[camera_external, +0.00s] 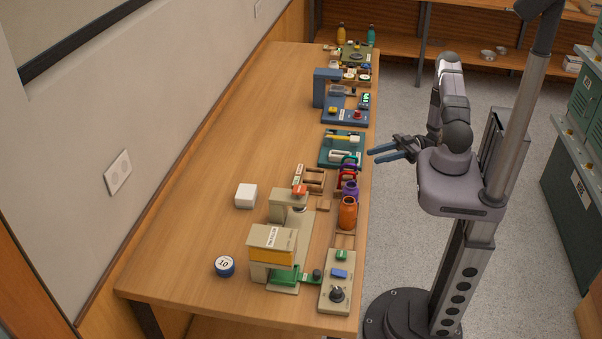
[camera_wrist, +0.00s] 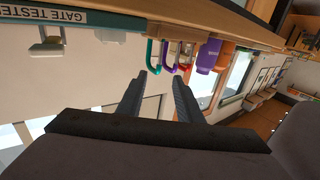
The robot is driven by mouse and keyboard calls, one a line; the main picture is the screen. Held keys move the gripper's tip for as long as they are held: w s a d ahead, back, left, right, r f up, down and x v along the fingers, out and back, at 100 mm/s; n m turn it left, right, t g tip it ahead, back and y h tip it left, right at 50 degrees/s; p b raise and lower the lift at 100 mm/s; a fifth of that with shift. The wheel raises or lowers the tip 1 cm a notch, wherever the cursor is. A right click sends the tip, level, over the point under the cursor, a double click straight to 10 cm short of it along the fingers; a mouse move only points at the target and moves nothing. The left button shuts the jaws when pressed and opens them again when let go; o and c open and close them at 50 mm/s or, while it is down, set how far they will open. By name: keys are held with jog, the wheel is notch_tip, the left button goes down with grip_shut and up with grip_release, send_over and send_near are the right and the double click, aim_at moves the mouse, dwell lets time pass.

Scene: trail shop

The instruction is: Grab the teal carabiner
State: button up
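The teal carabiner (camera_wrist: 151,56) hangs in the wrist view as a hook shape, at the end of a row with a purple carabiner (camera_wrist: 167,55) and a red one (camera_wrist: 184,58). In the external view it is small and unclear near the table's right edge. My gripper (camera_external: 372,156) is open and empty, just off that edge, with its fingers pointing at the table. In the wrist view, the fingertips (camera_wrist: 159,77) are apart, and the teal carabiner shows beyond them, slightly left of the middle of the gap. No contact shows.
A teal gate tester (camera_wrist: 62,20) with a metal padlock-like piece (camera_wrist: 46,44) is beside the row. Purple (camera_external: 350,191) and orange (camera_external: 348,213) bottles stand by the table edge. The wooden table (camera_external: 190,220) is mostly clear on its left; a white box (camera_external: 246,195) stands there.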

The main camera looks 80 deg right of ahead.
jog(key=shift+p+x, duration=1.35)
jog(key=shift+x, duration=1.9)
jog(key=shift+d+f, duration=0.15)
jog(key=shift+c, duration=0.4)
grip_shut()
